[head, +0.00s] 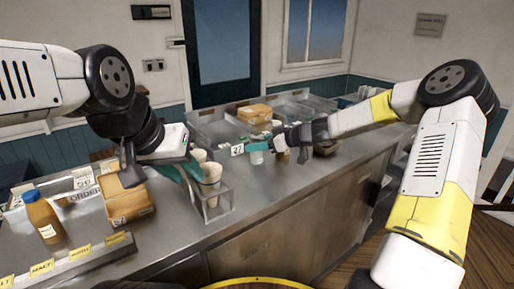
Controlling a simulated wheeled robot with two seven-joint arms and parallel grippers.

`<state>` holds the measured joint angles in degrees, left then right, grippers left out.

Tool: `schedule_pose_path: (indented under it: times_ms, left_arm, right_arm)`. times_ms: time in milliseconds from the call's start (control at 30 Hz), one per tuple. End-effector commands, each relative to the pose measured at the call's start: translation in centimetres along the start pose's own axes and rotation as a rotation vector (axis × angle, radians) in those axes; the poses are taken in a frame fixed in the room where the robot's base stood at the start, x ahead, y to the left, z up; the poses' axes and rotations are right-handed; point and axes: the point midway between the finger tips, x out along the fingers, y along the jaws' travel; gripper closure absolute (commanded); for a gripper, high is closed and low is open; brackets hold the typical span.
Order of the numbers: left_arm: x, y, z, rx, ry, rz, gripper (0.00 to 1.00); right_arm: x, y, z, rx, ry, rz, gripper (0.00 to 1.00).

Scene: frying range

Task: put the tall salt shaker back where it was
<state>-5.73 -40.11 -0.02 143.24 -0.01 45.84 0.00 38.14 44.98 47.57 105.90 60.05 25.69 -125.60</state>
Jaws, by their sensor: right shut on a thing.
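My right gripper (258,146) reaches in from the right over the middle of the counter. Its teal fingers are shut on a small pale shaker (257,158), which looks like the tall salt shaker. The fingers hide its upper part, and I cannot tell whether its base touches the counter. Another small shaker-like item (279,143) stands just right of it, partly hidden by the gripper. My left gripper (190,174) hangs at the left beside the paper cups, its teal fingers apart and empty.
Paper cups (212,173) stand in a clear-sided holder (221,212). A brown box (126,198), an orange-brown bottle (44,217) and a labelled rack (75,258) are at the left. A tan box (254,114) and metal trays lie behind. The front middle of the counter (265,200) is clear.

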Motion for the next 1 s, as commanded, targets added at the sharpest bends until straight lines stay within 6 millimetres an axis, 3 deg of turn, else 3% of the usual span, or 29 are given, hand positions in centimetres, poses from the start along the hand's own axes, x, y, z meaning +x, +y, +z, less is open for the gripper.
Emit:
schedule_pose_path:
  times_ms: [133, 533, 567, 633, 1000]
  left_arm:
    - [0.0, 0.0, 0.0, 0.001, 0.0, 0.0, 0.64]
    - [0.0, 0.0, 0.0, 0.0, 0.0, 0.0, 0.64]
    - [0.0, 0.0, 0.0, 0.0, 0.0, 0.0, 0.64]
    - [0.0, 0.0, 0.0, 0.0, 0.0, 0.0, 0.64]
    - [0.0, 0.0, 0.0, 0.0, 0.0, 0.0, 0.64]
  right_arm:
    - [0.6, 0.1, 1.6, 0.002, 0.001, 0.001, 1.0]
    - [0.8, 0.1, 2.1, 0.0, 0.001, 0.001, 1.0]
    - [0.8, 0.1, 2.1, -0.001, 0.0, 0.002, 0.5]
    - [0.8, 0.1, 2.0, -0.001, 0.0, 0.002, 0.37]
    - [0.7, 0.1, 1.9, -0.001, 0.0, 0.002, 0.34]
